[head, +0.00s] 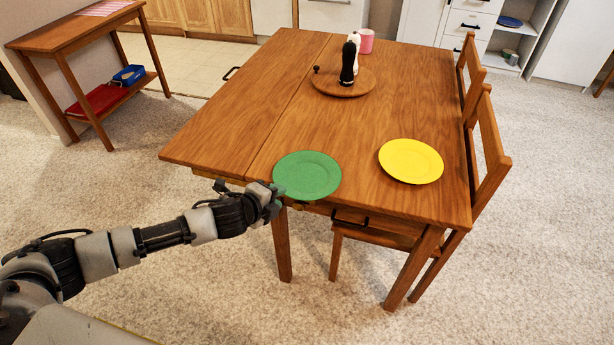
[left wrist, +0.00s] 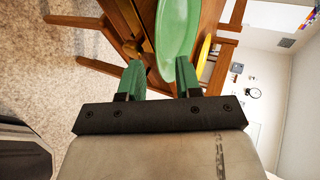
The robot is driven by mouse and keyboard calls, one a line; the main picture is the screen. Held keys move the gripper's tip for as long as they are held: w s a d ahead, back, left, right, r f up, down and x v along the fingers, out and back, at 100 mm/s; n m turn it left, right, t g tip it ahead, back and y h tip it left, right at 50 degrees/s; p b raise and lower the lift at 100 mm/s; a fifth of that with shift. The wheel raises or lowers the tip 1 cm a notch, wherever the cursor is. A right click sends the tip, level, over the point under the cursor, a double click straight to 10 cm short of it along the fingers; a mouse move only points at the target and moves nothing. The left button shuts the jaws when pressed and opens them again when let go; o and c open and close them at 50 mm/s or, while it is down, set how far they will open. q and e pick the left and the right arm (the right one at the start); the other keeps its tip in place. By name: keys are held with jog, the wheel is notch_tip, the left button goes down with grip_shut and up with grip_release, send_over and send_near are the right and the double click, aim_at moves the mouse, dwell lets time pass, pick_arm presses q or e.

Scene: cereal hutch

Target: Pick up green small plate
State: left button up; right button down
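The green small plate (head: 307,175) lies flat at the near edge of the wooden table (head: 225,125), its front rim at or slightly past the edge. My left gripper (head: 276,196) is at the plate's near left rim. In the left wrist view my left gripper (left wrist: 158,68) is open, its two green fingers apart. The plate (left wrist: 178,35) shows ahead of and partly between them, its lower end close to the right finger; I cannot tell whether they touch. My right gripper is not in view.
A yellow plate (head: 411,161) lies to the right of the green one. A round wooden board (head: 342,84) holds a black shaker (head: 347,65) and a white one; a pink cup (head: 366,41) stands behind. Chairs (head: 490,150) line the right side. The table's left part is clear.

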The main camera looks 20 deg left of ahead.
pick_arm(q)
jog(key=x, duration=0.4)
jog(key=shift+d+f, duration=0.1)
jog(key=shift+d, duration=0.1)
jog(key=shift+s, duration=0.1)
jog(key=shift+c, duration=0.2)
grip_shut()
